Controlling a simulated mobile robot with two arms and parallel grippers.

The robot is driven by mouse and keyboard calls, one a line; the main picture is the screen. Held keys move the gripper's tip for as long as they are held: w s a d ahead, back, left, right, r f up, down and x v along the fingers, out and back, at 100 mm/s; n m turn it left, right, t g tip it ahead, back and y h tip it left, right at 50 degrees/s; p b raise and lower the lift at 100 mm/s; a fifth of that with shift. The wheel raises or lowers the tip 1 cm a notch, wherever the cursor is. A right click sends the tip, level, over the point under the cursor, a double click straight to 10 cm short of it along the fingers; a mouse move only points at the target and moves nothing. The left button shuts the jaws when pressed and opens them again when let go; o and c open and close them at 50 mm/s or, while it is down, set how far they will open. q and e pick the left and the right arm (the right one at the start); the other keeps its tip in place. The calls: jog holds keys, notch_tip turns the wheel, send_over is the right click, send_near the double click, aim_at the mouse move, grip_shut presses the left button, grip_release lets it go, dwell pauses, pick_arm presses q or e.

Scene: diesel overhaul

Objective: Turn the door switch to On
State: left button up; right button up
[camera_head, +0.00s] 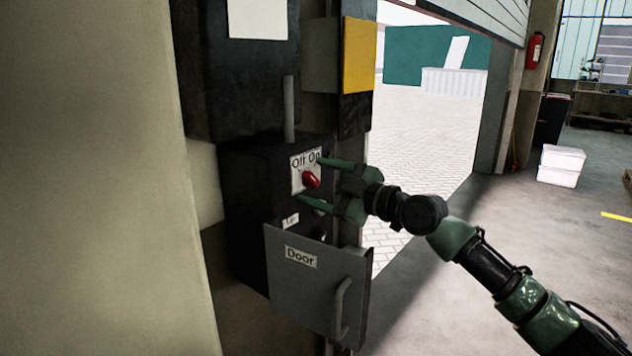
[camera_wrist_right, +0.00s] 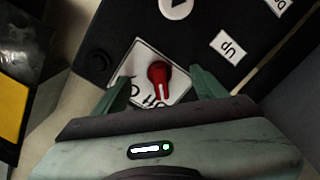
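The red door switch knob (camera_head: 311,179) sits on a white plate (camera_head: 298,179) lettered "Off On", on a dark control box. My right gripper (camera_head: 310,180) is open, one finger above the knob and one below it. In the right wrist view the knob (camera_wrist_right: 160,75) shows between the two green fingertips (camera_wrist_right: 162,88), with gaps on both sides. Its white mark points toward the lettering, which is partly hidden; I cannot tell which word it points at. My left gripper is not in view.
A grey cover labelled "Door" (camera_head: 300,257) with a handle juts out below the switch. A dark box (camera_head: 240,80) and a yellow panel (camera_head: 359,56) are above. In the wrist view an "up" label (camera_wrist_right: 229,47) is beside the knob. The doorway at right is open.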

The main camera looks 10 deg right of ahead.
jog(key=c, duration=1.3)
jog(key=m+p, duration=0.3)
jog(key=m, duration=0.2)
jog(key=m+p, duration=0.2)
jog(key=m, duration=0.1)
jog(key=shift+w+r+p, duration=0.1)
jog(key=shift+r+p, duration=0.2)
jog(key=m+p, duration=0.5)
jog(key=m, duration=0.3)
jog(key=shift+d+f+m+p, duration=0.1)
jog(key=shift+d+m+p, duration=0.05)
jog(key=shift+m+p, duration=0.25)
jog(key=shift+w+f+m, duration=0.1)
jog(key=shift+f+m, duration=0.2)
jog(key=shift+m, duration=0.3)
jog(key=o, duration=1.6)
jog(key=shift+d, duration=0.1)
jog(key=shift+r, duration=0.1)
jog(key=shift+b, duration=0.3)
jog(key=b+v, duration=0.1)
jog(key=v, duration=0.6)
